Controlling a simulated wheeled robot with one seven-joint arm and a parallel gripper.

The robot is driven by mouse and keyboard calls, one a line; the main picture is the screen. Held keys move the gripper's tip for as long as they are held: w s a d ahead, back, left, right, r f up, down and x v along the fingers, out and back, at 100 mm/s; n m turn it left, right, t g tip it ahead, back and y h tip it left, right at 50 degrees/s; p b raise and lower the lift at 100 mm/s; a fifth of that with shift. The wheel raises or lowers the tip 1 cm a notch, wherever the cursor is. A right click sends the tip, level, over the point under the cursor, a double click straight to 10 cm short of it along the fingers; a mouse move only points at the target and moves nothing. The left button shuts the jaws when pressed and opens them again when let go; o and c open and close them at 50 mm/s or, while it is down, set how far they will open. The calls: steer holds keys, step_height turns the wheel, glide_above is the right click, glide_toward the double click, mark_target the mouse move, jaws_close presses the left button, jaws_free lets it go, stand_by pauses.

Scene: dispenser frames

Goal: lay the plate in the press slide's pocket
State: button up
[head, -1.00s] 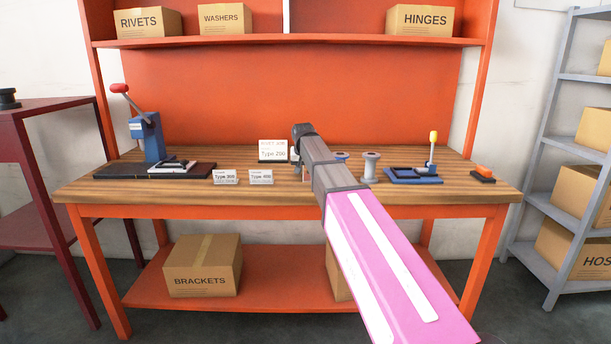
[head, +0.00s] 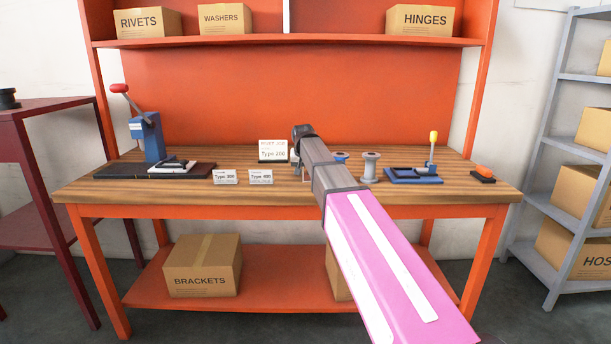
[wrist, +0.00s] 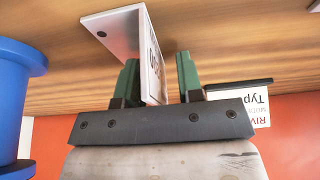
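A thin pale plate-like piece (wrist: 152,62) with dark lettering on one face and a dark dot on the other stands between the green fingers of my gripper (wrist: 158,80) in the wrist view. A gap shows between it and the right finger, so my gripper looks open around it. In the head view my arm hides this piece and the fingertips. The blue press (head: 148,137) with a red-knobbed lever stands at the bench's left. Its slide (head: 172,167) lies at the front on a black base; the pocket is too small to make out.
A Type 200 job card (head: 273,150) stands at mid-bench. Two small cards, Type 300 (head: 224,177) and Type 400 (head: 261,177), stand near the front edge. A grey spool (head: 370,167) and a blue fixture (head: 412,174) are on the right. A blue spool (wrist: 18,95) is close beside my gripper.

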jaws_close()
steer(key=shift+r, duration=0.2)
